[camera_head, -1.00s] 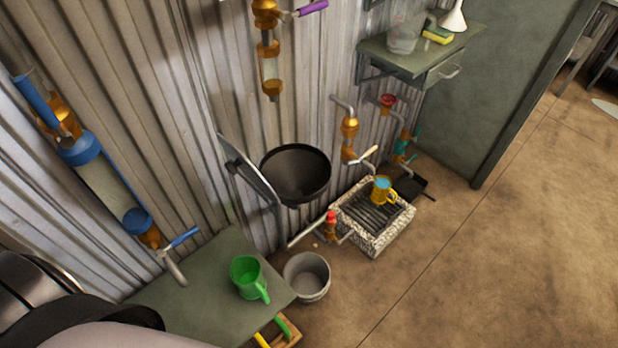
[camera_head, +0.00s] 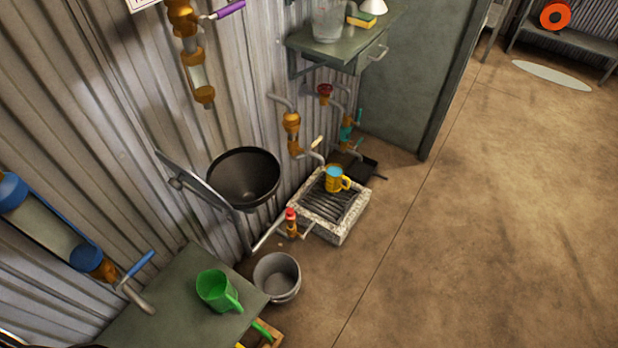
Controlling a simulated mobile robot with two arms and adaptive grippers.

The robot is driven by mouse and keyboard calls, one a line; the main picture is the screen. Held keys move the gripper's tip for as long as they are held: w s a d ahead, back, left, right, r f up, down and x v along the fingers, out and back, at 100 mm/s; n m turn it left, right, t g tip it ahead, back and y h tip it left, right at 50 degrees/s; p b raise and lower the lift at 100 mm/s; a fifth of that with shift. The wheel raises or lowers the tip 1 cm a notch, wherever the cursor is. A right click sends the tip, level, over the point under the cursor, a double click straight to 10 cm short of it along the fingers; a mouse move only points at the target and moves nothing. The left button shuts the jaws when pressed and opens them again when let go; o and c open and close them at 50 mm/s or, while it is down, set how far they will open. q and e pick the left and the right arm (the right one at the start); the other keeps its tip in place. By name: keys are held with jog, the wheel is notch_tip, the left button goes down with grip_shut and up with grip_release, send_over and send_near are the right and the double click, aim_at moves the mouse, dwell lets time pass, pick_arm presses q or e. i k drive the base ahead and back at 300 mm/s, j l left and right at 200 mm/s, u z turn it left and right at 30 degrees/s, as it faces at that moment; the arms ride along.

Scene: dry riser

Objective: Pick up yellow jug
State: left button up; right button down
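The yellow jug (camera_head: 335,180) stands upright on the dark grate of a low stone drain block (camera_head: 337,229) on the floor by the wall. Its handle points right, and its inside looks blue. No gripper shows in the head view, so nothing is seen near or touching the jug.
A green jug (camera_head: 214,290) stands on a grey-green table (camera_head: 172,310) at lower left. A grey bucket (camera_head: 277,277) is on the floor beside it. A black basin (camera_head: 244,178) hangs on the wall near pipes and a red-topped valve (camera_head: 291,222). Open floor (camera_head: 470,230) lies to the right.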

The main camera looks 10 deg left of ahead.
aim_at(338, 180)
jog(key=u, duration=0.4)
jog(key=i+l+u, duration=0.1)
jog(key=l+u, duration=0.2)
jog(key=u, duration=0.15)
jog(key=l+u, duration=0.65)
jog(key=u, duration=0.2)
jog(key=l+u, duration=0.1)
jog(key=l, duration=0.4)
jog(key=k+l, duration=0.15)
jog(key=l, duration=0.3)
jog(key=l+u, duration=0.15)
jog(key=l, duration=0.35)
jog(key=k, duration=0.05)
